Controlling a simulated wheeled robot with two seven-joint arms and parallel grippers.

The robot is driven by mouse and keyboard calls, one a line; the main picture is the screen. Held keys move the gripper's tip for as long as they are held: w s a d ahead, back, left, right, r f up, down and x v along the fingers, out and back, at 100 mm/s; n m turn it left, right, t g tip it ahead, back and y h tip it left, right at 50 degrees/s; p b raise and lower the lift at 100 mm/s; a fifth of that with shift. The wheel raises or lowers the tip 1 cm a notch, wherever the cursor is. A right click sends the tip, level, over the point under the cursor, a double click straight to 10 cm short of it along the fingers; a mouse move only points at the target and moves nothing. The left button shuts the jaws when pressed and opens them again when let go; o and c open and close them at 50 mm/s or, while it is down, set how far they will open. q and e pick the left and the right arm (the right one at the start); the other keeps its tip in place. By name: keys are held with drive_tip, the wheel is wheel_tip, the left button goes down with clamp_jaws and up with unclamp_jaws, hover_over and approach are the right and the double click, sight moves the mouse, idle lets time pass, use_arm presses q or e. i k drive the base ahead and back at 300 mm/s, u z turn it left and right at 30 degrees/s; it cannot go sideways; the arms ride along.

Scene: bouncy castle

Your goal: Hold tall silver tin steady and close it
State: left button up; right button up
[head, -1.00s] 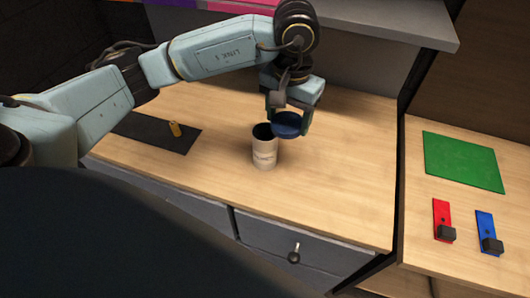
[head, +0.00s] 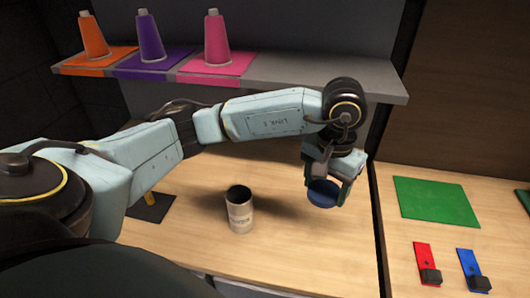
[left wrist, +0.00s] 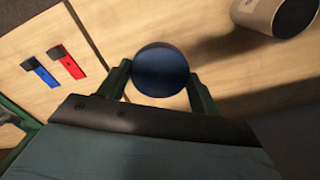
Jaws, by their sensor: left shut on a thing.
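The tall silver tin (head: 240,212) stands upright on the wooden table, and its dark open top shows. It also appears at the upper right of the left wrist view (left wrist: 262,14). My left gripper (head: 327,186) is shut on a round dark blue lid (head: 323,194). It holds the lid to the right of the tin, apart from it. In the left wrist view the lid (left wrist: 160,70) sits between the two green fingers. My right gripper is not in view.
A shelf (head: 330,80) behind carries orange (head: 93,37), purple (head: 149,38) and pink (head: 216,38) cones. A side table at right holds a green mat (head: 435,202) and red (head: 427,264) and blue (head: 472,268) pieces. A dark mat (head: 150,207) lies left of the tin.

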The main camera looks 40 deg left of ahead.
sight(240, 214)
drive_tip(key=k, duration=0.95)
drive_tip(key=u, duration=1.05)
drive_tip(key=i, duration=0.5)
drive_tip(key=z, duration=0.05)
